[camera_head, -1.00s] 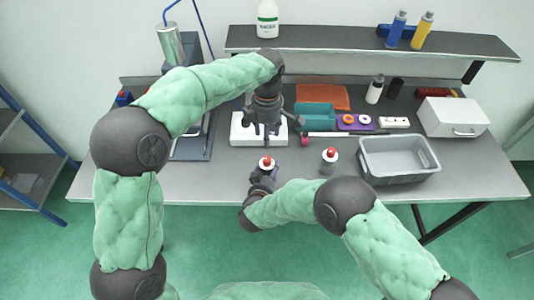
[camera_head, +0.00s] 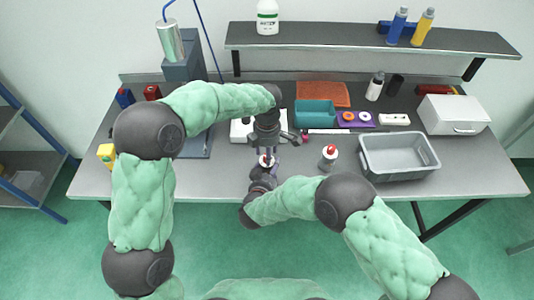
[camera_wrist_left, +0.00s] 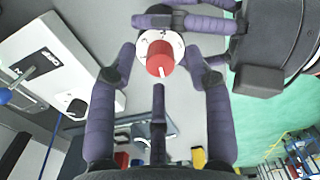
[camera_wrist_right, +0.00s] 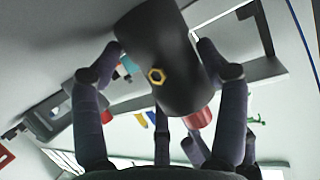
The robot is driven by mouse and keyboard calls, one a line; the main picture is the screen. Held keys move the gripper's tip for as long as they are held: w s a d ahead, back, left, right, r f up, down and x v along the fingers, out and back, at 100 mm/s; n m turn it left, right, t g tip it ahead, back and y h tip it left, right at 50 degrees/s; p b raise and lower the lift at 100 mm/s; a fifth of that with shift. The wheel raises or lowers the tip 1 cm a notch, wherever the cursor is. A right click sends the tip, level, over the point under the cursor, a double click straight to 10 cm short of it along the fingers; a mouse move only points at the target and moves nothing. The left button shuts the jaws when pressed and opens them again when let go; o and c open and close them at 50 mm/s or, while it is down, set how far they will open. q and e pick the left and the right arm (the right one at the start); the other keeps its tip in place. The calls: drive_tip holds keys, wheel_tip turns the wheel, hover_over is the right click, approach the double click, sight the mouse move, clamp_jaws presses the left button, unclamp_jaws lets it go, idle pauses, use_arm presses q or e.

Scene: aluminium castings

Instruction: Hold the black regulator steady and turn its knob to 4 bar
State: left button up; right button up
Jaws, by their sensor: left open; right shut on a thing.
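The black regulator (camera_wrist_right: 165,55) fills the middle of the right wrist view, with a brass hex fitting facing the camera. My right gripper (camera_head: 264,174) is shut on its body, near the table's front edge. Its red knob (camera_wrist_left: 160,58) and white dial face (camera_wrist_left: 150,40) show in the left wrist view. A pale pointer mark is on the knob; I cannot read the setting. My left gripper (camera_head: 267,149) is directly above, pointing down, its open fingers spread around the knob without clear contact. A second, grey regulator (camera_head: 327,160) with a red knob stands to the right.
A grey bin (camera_head: 407,173) stands to the right of the second regulator. Behind are a teal tray (camera_head: 315,112), a purple holder (camera_head: 352,126) and a white box (camera_head: 455,116). A white block (camera_head: 238,132) lies behind my left gripper. A shelf (camera_head: 360,40) overhangs the back.

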use_arm(q)
drive_tip(key=shift+f, duration=0.6)
clamp_jaws()
drive_tip(key=shift+m, duration=3)
unclamp_jaws()
